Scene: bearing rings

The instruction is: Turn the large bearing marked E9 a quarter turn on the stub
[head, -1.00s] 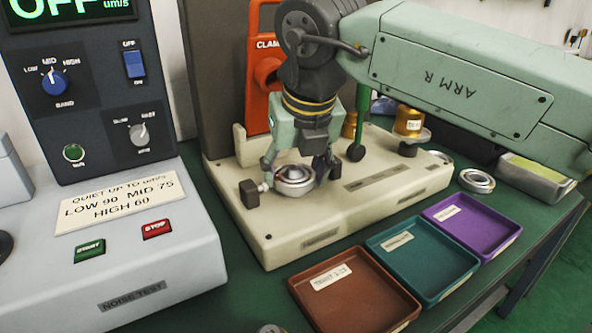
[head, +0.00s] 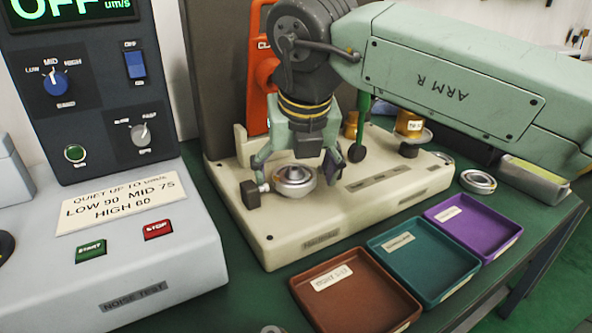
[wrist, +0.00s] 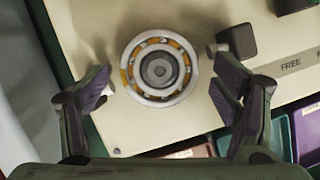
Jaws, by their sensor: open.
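A large bearing (head: 293,187) sits on the stub (wrist: 159,70) of the cream fixture base (head: 330,222). It also shows in the wrist view (wrist: 181,92) as a steel ring with orange-brown cage parts around the stub's round end. No E9 mark can be read on it. My gripper (wrist: 168,96) is open, with its two fingers apart on either side of the bearing and nothing between the pads touching it. In the head view my gripper (head: 294,165) is just above and behind the bearing.
A dark block with a small knob (head: 251,193) stands close beside the bearing. Brown (head: 350,295), teal (head: 425,262) and purple (head: 472,224) trays lie in front of the base. Another bearing (head: 478,181) lies at the right. The noise tester (head: 140,235) stands at the left.

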